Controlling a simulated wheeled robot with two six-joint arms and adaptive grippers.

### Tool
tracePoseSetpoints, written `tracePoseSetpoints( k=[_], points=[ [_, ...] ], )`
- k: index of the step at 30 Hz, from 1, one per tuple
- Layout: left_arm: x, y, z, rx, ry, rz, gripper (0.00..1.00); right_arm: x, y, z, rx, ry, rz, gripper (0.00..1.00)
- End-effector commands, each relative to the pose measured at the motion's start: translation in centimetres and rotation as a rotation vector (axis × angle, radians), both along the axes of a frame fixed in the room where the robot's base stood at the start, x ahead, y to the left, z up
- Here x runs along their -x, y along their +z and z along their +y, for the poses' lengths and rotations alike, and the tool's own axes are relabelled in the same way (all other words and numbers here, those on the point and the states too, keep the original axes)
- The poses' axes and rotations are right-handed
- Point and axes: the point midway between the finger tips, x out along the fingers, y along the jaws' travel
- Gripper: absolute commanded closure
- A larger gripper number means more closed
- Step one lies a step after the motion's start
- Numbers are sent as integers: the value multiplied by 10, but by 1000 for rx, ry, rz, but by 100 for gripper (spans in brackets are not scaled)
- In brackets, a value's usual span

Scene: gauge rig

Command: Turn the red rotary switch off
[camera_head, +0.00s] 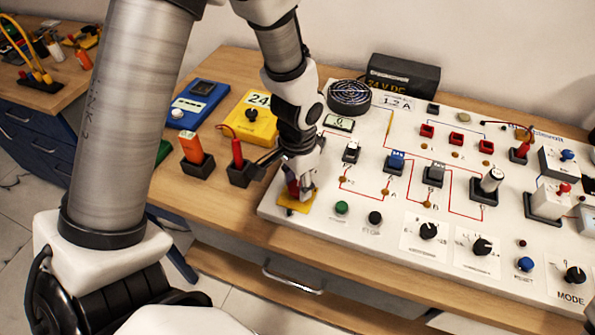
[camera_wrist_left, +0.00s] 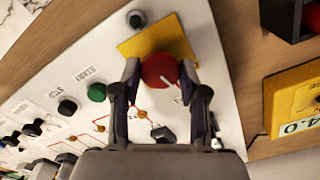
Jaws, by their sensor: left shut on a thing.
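The red rotary switch (camera_head: 293,188) sits on a yellow plate (camera_head: 300,206) at the left front corner of the white panel. In the left wrist view its round red knob (camera_wrist_left: 160,69) has a small white mark on the lower right of its face. My left gripper (camera_head: 302,184) comes down over the switch from above. In the left wrist view its fingers (camera_wrist_left: 157,88) stand on both sides of the knob, shut on it. The gripper hides part of the switch in the head view. My right gripper is in neither view.
The white panel (camera_head: 375,238) carries a green button (camera_head: 341,208), a black button (camera_head: 375,218) and several black knobs close to the switch. A black holder with a red probe (camera_head: 237,154) and a yellow meter (camera_head: 249,120) stand left of the panel.

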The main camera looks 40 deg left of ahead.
Motion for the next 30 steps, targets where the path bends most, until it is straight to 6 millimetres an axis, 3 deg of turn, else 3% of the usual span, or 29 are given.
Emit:
tracePoseSetpoints(
  k=[15,30],
  points=[
    [2,-2,0,-1,429,7,92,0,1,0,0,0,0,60],
    [3,-2,0,-2,568,8,92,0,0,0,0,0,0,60]
  ],
)
